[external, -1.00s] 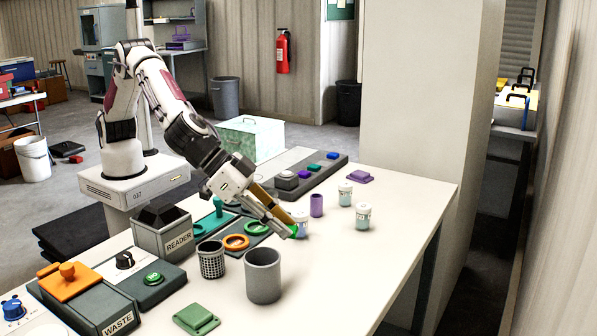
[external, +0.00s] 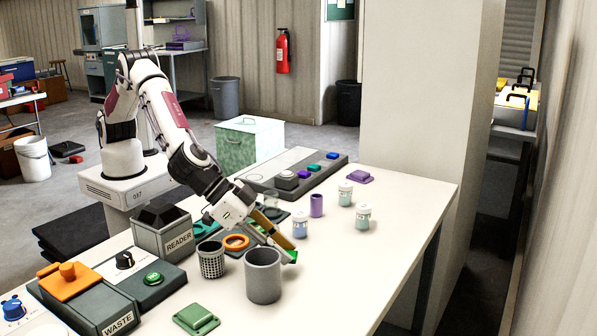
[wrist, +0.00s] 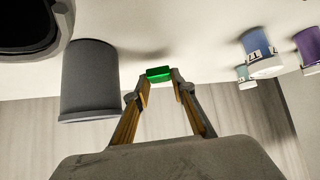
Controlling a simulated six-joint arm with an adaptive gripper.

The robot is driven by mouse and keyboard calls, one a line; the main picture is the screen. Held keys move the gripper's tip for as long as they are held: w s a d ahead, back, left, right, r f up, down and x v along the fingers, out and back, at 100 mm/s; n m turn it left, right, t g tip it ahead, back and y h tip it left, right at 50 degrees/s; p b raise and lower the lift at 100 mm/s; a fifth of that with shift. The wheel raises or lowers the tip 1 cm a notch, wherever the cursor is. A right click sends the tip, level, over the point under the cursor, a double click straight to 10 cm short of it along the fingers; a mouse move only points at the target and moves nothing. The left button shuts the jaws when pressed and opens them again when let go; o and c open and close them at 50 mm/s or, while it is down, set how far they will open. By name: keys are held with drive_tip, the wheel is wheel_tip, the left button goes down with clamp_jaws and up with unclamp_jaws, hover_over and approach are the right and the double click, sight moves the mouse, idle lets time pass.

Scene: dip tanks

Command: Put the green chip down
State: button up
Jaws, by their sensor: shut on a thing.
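The green chip (wrist: 159,74) is a small bright green block held between the fingertips of my gripper (wrist: 160,82) in the wrist view. In the external view the chip (external: 292,257) shows at the tip of my gripper (external: 287,252), close over the white table, just right of the grey cup. I cannot tell whether the chip touches the table. My gripper is shut on the chip.
The grey cup (external: 263,277) stands just left of my gripper, with a mesh cup (external: 211,260) beyond it. White-lidded jars (external: 300,226) and a purple cylinder (external: 317,206) stand farther back. A green flat case (external: 197,319) lies at the front.

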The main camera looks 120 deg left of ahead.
drive_tip(key=shift+f, duration=1.45)
drive_tip(key=shift+f, duration=0.15)
drive_tip(key=o, duration=1.1)
drive_tip(key=shift+r, duration=0.2)
drive_tip(key=shift+s+d+r, duration=0.15)
drive_tip(key=shift+s+r, duration=0.1)
drive_tip(key=shift+r, duration=0.05)
drive_tip(key=v, duration=1.1)
drive_tip(key=shift+r, duration=0.15)
